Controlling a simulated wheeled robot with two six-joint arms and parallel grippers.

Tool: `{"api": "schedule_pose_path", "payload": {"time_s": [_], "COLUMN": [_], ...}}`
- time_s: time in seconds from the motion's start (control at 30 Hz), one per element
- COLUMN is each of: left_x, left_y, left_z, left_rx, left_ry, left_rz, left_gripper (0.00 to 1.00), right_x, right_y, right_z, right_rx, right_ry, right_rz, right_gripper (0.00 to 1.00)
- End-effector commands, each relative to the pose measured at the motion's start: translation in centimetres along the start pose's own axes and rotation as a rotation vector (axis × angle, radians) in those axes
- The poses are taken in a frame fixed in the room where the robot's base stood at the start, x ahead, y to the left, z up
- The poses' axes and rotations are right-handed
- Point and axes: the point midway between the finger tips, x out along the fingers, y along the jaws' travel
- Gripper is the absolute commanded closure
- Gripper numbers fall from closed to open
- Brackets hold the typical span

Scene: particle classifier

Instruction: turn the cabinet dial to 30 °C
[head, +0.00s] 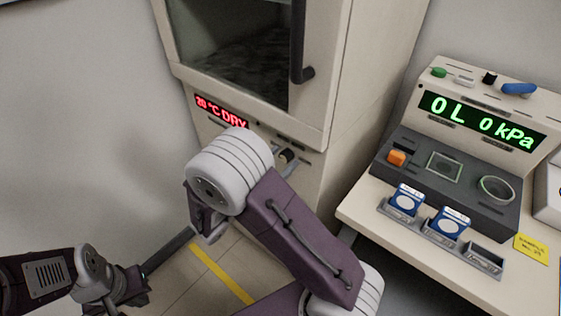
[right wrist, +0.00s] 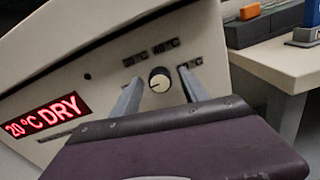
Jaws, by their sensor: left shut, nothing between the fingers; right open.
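The cabinet (head: 330,60) has a red display (head: 220,112) that reads 20 °C DRY, also legible in the right wrist view (right wrist: 45,115). The dial (right wrist: 160,80) is a small round knob with a pale face and dark rim on the cabinet's front panel; its pointer mark seems to face lower left. Small labels surround it, too blurred to read surely. My right gripper (right wrist: 160,77) is open, with one finger on each side of the dial; contact cannot be told. In the head view my right forearm partly covers the panel. My left gripper (head: 132,287) is shut and empty, low at the left.
A desk (head: 372,212) stands right of the cabinet. It holds a console with a green display (head: 480,120) reading 0 L and 0 kPa, blue-and-white boxes (head: 407,200) in a tray, and a yellow note (head: 532,249). A dark handle (head: 299,50) sticks out from the cabinet door.

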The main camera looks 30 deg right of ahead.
Motion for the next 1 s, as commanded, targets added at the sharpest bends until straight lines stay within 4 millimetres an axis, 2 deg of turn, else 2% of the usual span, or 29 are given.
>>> {"api": "schedule_pose_path", "payload": {"time_s": [0.1, 0.13, 0.3, 0.33, 0.67, 1.0], "left_x": [0.0, 0.0, 0.0, 0.0, 0.2, 1.3], "left_y": [0.0, 0.0, 0.0, 0.0, 0.0, 0.0], "left_z": [0.0, 0.0, 0.0, 0.0, 0.0, 0.1], "left_rx": [0.000, 0.000, 0.000, 0.000, 0.000, 0.000], "left_ry": [0.000, 0.000, 0.000, 0.000, 0.000, 0.000], "left_rz": [0.000, 0.000, 0.000, 0.000, 0.000, 0.000], "left_gripper": [1.00, 1.00, 1.00, 1.00, 1.00, 1.00], "right_x": [0.0, 0.0, 0.0, 0.0, 0.0, -0.1], "right_y": [0.0, 0.0, 0.0, 0.0, 0.0, -0.1], "right_z": [0.0, 0.0, 0.0, 0.0, -0.1, -0.3], "right_rx": [0.000, 0.000, 0.000, 0.000, 0.046, 0.294], "right_ry": [0.000, 0.000, 0.000, 0.000, 0.000, -0.001], "right_rz": [0.000, 0.000, 0.000, 0.000, 0.000, 0.000], "right_gripper": [0.48, 0.51, 0.98, 1.00, 1.00, 1.00]}}
